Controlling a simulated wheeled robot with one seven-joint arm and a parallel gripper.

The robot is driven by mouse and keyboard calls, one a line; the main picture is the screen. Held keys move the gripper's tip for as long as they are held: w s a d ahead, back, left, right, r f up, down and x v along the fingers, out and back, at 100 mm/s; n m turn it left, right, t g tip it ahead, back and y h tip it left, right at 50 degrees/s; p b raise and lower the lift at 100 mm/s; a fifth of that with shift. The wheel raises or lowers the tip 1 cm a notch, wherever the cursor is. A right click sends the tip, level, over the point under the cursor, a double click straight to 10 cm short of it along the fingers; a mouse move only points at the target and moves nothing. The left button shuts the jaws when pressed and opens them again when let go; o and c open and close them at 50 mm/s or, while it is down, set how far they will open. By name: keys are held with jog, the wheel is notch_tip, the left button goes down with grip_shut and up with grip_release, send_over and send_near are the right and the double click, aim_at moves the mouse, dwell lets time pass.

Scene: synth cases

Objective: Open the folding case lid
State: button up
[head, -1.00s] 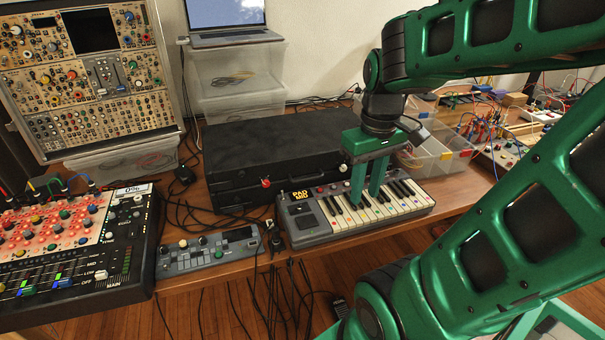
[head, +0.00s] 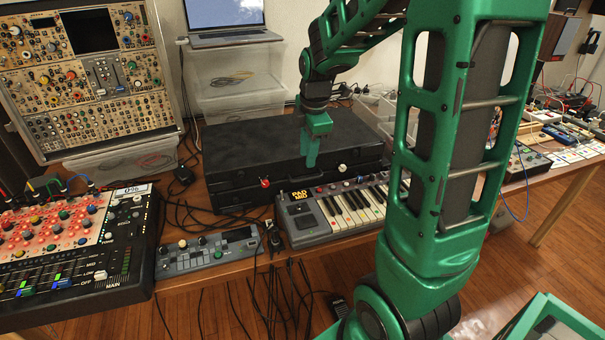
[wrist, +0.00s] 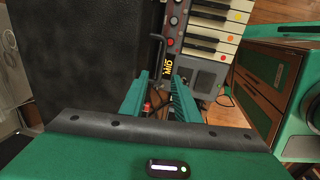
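The black folding case (head: 250,140) lies shut on the table, its lid flat on its base. A red knob-like piece (head: 265,182) and a pale one (head: 342,168) show on its front side. My gripper (head: 311,164) is at the front edge of the case, fingers pointing down, seen edge-on. In the wrist view the case (wrist: 80,60) fills the left, and a dark handle (wrist: 157,50) stands out from its front near my fingertips. The fingers are apart with nothing held between them. Whether a finger touches the case I cannot tell.
A small keyboard (head: 345,208) stands close in front of the case. A grey control box (head: 208,252) and a mixer (head: 75,245) are at left, with loose cables between. Clear bins (head: 235,80) carrying a laptop (head: 226,36) stand right behind the case.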

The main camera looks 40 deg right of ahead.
aim_at(306, 179)
jog(key=f, duration=0.2)
jog(key=w+f, duration=0.1)
jog(key=f, duration=0.5)
jog(key=shift+w+d, duration=0.2)
jog(key=shift+c, duration=0.6)
